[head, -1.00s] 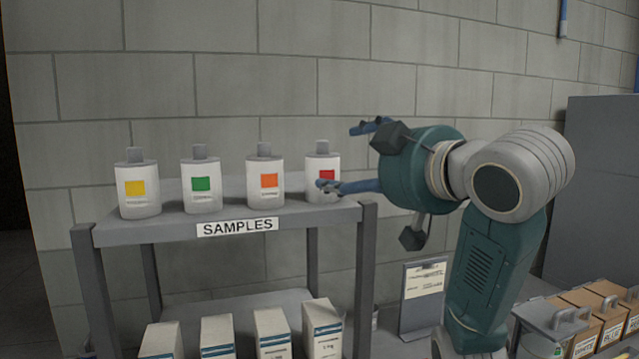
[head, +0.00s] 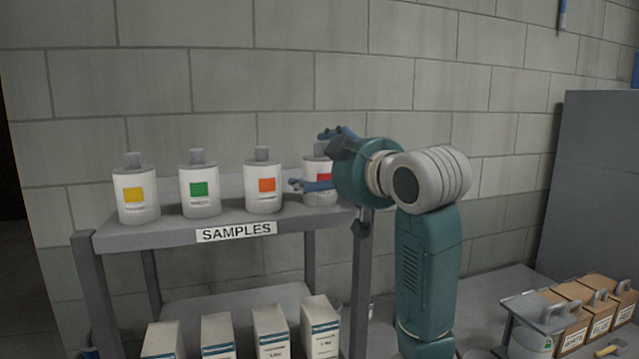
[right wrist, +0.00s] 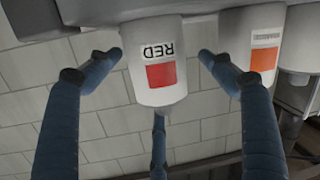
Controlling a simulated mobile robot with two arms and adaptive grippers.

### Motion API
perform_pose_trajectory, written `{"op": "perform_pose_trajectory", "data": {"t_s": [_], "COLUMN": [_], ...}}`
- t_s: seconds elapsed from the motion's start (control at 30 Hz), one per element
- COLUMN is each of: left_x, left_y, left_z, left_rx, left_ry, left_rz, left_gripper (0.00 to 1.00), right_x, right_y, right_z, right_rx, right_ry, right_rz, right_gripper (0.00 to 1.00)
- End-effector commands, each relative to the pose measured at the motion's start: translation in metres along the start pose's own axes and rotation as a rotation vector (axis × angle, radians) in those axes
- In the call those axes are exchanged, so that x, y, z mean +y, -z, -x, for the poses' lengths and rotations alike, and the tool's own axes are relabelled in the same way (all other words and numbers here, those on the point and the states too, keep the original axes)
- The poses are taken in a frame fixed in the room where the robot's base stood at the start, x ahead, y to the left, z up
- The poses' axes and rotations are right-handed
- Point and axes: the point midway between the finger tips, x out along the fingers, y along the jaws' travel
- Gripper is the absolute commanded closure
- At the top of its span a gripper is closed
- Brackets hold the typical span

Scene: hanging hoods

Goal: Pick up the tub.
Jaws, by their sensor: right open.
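Several white tubs with grey caps stand in a row on the top shelf marked SAMPLES (head: 200,235). The rightmost, the red-labelled tub (head: 323,181), is partly hidden by my right gripper (head: 310,160). In the right wrist view, this tub (right wrist: 152,50) shows upside down, with a red square and the word RED. My right gripper is open, its blue fingers spread on both sides of the tub, with a third finger below in that picture. I cannot tell whether any finger touches it. My left gripper is not in view.
Orange-labelled (head: 263,185), green-labelled (head: 199,188) and yellow-labelled (head: 135,194) tubs stand to the left. White boxes (head: 270,330) stand on the lower shelf. A block wall is behind. Brown boxes (head: 600,310) with handles sit at the lower right.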

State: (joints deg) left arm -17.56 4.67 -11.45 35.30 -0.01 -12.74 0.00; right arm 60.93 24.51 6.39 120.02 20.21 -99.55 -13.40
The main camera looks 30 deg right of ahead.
Motion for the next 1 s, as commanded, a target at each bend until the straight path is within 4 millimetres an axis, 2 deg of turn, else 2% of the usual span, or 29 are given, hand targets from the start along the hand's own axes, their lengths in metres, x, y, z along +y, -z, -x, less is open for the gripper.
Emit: {"op": "perform_pose_trajectory", "data": {"t_s": [0.03,0.07,0.2,0.23,0.53,0.73,0.87,1.0], "left_x": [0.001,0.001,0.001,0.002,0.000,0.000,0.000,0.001], "left_y": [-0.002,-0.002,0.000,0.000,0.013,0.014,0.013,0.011], "left_z": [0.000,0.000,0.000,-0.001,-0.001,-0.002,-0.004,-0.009], "left_rx": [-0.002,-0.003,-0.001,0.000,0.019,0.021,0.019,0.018], "left_ry": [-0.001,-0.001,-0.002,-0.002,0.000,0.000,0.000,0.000], "left_rz": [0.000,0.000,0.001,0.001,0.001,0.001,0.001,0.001], "left_gripper": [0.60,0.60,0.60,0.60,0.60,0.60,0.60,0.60], "right_x": [0.000,0.000,0.000,0.000,-0.002,0.000,0.007,0.019], "right_y": [0.000,0.000,0.000,0.000,-0.002,0.004,0.020,0.052], "right_z": [0.000,0.000,0.000,0.000,0.000,0.000,0.003,0.009], "right_rx": [0.001,0.001,0.000,-0.001,-0.005,-0.006,-0.001,0.005], "right_ry": [-0.001,0.000,0.000,0.001,0.004,0.006,0.002,-0.001], "right_rz": [0.000,0.000,0.000,0.000,-0.001,0.000,-0.001,-0.002], "right_gripper": [0.19,0.23,0.50,0.51,0.52,0.52,0.52,0.52]}}
